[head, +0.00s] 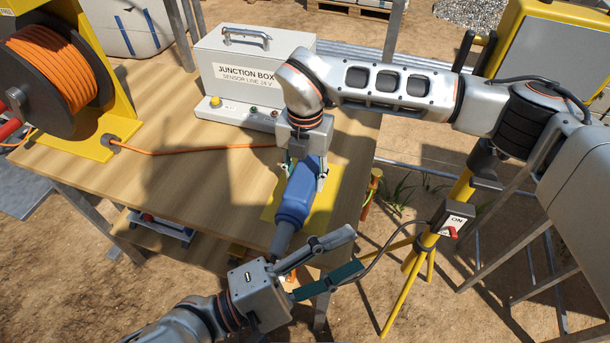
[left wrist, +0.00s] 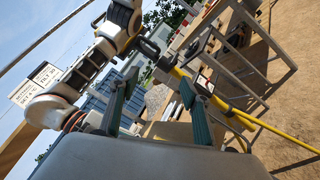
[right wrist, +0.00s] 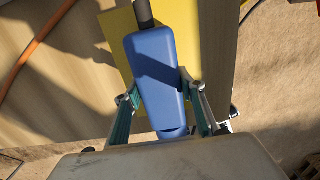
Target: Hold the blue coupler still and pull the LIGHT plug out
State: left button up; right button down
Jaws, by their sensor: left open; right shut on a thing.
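The blue coupler (head: 297,193) is tilted over the table's front right part. My right gripper (head: 306,160) is shut on its upper end; the right wrist view shows the coupler (right wrist: 152,65) between the fingers. No LIGHT label is readable. My left gripper (head: 345,253) is open and empty, in front of the plug, its fingers pointing right. The left wrist view shows nothing between its fingers (left wrist: 158,86).
A junction box (head: 250,85) stands at the table's back. An orange cable reel (head: 60,75) is at the left, its cable crossing the table. A yellow plate (head: 322,212) lies under the coupler. An ON switch box (head: 453,218) on a yellow tripod stands right, with a dark cable towards my left gripper.

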aim_at(274, 256)
pick_arm(q)
jog(key=s+a+f+n+t+y, duration=0.3)
jog(key=a+f+n+t+y, duration=0.65)
jog(key=a+n+y, duration=0.55)
jog(key=shift+w+d+n+g+h, duration=0.1)
jog(key=shift+w+d+n+h, duration=0.4)
jog(key=shift+w, duration=1.05)
jog(key=shift+w+d+n+g+h, duration=0.15)
jog(key=shift+w+d+h, duration=0.55)
jog(key=shift+w, duration=0.8)
jog(key=shift+w+d+n+h, duration=0.35)
jog(key=shift+w+d, duration=0.5)
jog(key=shift+w, duration=0.7)
grip_shut()
